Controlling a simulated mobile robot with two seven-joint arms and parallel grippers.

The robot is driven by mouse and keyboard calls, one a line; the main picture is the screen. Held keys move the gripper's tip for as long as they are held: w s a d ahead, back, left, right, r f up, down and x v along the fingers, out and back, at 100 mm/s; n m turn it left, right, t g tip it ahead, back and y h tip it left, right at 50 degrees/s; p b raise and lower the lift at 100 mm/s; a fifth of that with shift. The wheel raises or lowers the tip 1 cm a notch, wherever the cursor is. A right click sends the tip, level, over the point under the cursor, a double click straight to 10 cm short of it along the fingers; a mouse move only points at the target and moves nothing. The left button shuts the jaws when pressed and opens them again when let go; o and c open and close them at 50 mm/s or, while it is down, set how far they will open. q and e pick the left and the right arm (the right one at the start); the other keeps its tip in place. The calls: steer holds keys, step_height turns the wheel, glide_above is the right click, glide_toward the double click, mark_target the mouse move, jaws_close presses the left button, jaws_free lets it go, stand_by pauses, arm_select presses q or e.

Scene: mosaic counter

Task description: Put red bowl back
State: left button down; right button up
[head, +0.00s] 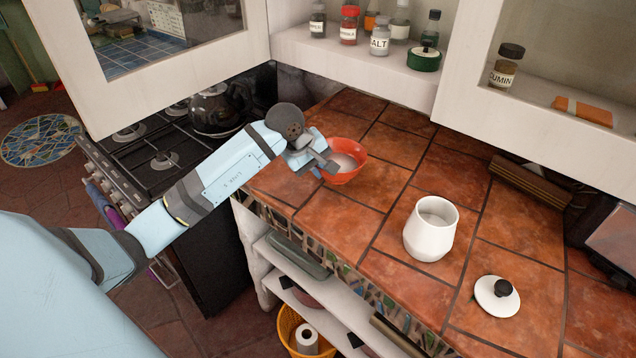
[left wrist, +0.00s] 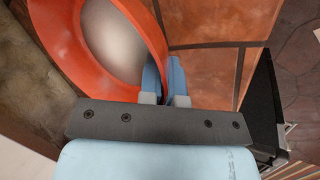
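My left gripper (head: 325,165) is at the bowl's near left rim. In the left wrist view the bowl (left wrist: 68,38) fills the upper left. The fingers of my left gripper (left wrist: 164,82) are close together there, one on each side of the rim, and look shut on it. My right gripper is not in view.
A white jar (head: 430,232) stands open on the counter, its lid (head: 497,297) beside it. Spice jars and a green pot (head: 424,60) stand on the shelf behind. A kettle (head: 217,110) sits on the stove (head: 140,170).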

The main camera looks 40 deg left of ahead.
arm_select(q)
step_height(320, 180, down, 5)
steer(key=shift+f, duration=0.1)
stand_by(0.3)
steer(key=shift+f, duration=0.15)
steer(key=c, duration=1.3)
jaws_free()
